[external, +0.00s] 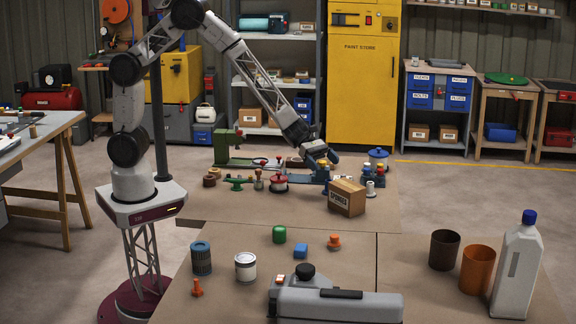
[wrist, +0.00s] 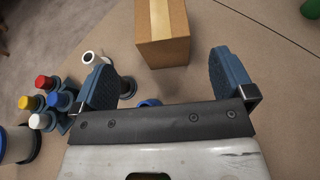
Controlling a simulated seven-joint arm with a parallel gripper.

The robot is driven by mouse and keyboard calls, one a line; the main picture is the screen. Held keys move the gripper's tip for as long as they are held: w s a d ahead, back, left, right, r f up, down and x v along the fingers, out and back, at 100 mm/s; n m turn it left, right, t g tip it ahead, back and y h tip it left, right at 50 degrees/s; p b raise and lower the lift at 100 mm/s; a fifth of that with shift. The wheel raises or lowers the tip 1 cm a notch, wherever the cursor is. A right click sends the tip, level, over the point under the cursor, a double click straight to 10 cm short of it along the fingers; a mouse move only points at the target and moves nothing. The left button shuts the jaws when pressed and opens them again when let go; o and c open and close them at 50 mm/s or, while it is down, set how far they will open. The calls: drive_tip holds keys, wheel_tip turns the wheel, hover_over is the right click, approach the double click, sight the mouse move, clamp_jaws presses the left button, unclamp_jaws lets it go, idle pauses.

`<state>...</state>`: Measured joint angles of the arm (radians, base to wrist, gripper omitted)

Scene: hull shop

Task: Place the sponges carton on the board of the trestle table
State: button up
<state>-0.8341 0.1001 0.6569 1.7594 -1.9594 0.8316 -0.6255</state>
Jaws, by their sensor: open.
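The sponges carton (external: 347,197), a brown cardboard box with a printed label, stands upright on the brown work surface (external: 420,245). In the wrist view the carton (wrist: 163,35) lies just beyond the fingertips, between their lines, with a tape strip along its top. My gripper (external: 326,163) is above and behind the carton in the external view. In the wrist view my gripper (wrist: 166,78) has its blue fingers wide apart with nothing held. A table with splayed wooden trestle legs (external: 65,190) stands at the left; its pale board (external: 42,130) carries a few small things.
A green machine (external: 228,147) stands behind. A grey canister (external: 335,305), a white can (external: 246,267), cups (external: 478,268) and a white bottle (external: 517,265) stand in front. Floor separates the two tables.

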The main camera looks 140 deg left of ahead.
idle(0.5)
drive_tip(key=s+d+r+m+g+h, duration=0.2)
drive_tip(key=d+r+m, duration=0.35)
drive_tip(key=d, duration=0.65)
drive_tip(key=s+d+r+m+g+h, duration=0.15)
drive_tip(key=d+r+m, duration=0.4)
drive_tip(key=d, duration=0.65)
drive_tip(key=s+d+r+m+g+h, duration=0.1)
drive_tip(key=d+r+m+g+h, duration=0.35)
drive_tip(key=d, duration=0.75)
drive_tip(key=s+d+r+m+g+y, duration=0.1)
drive_tip(key=s+d+r+m+y, duration=0.1)
drive_tip(key=s+d+m, duration=0.45)
drive_tip(key=s+d+r+m+g+y, duration=0.1)
drive_tip(key=s+d+r+m, duration=0.2)
drive_tip(key=s+d+m, duration=0.35)
drive_tip(key=s+d+m+y, duration=0.2)
drive_tip(key=s+m, duration=0.2)
drive_tip(key=s, duration=0.4)
drive_tip(key=s+d+m+g+y, duration=0.1)
drive_tip(key=s+m+y, duration=0.2)
drive_tip(key=s, duration=0.5)
drive_tip(key=shift+s+d+r+m, duration=0.35)
drive_tip(key=shift+s, duration=0.05)
